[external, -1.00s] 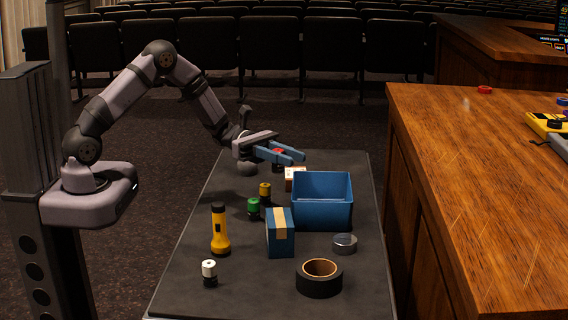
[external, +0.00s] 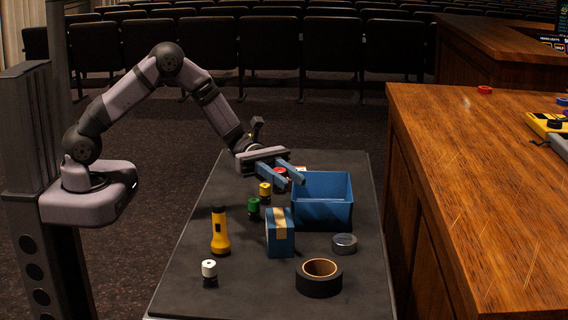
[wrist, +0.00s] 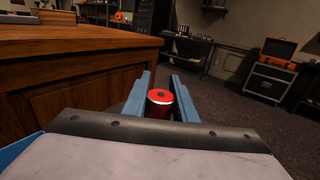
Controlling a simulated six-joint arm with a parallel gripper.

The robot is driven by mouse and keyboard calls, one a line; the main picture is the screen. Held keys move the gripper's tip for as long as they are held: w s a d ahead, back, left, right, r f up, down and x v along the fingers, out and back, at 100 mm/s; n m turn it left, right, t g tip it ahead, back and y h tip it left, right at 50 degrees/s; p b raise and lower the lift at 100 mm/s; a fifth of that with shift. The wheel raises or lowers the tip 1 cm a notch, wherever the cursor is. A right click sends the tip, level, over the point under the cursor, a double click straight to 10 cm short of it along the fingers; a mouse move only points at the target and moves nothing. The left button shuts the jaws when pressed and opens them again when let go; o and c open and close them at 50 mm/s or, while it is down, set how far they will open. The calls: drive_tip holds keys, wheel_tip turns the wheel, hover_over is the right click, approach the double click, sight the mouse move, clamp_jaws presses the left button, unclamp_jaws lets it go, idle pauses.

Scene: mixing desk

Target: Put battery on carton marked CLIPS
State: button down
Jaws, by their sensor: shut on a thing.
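My gripper (external: 286,182) is shut on a red-topped battery (external: 280,171), held above the far part of the dark table. A small pale carton (external: 301,168) is mostly hidden behind the fingers and the blue bin. A blue carton with a tan strip (external: 280,236) stands nearer the camera. I cannot read CLIPS on either carton.
A blue open bin (external: 323,212) stands right of the gripper. Green-topped (external: 254,207), yellow-topped (external: 265,191) and white-topped (external: 209,272) cylinders, a yellow flashlight (external: 220,232), black tape (external: 319,279) and a grey roll (external: 344,243) stand on the table (external: 180,290).

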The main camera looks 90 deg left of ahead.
drive_tip(key=shift+f+b, duration=0.3)
drive_tip(key=shift+f, duration=2.75)
drive_tip(key=shift+f, duration=0.15)
drive_tip(key=c, duration=1.4)
unclamp_jaws()
drive_tip(key=shift+c, duration=0.2)
drive_tip(key=v, duration=1.2)
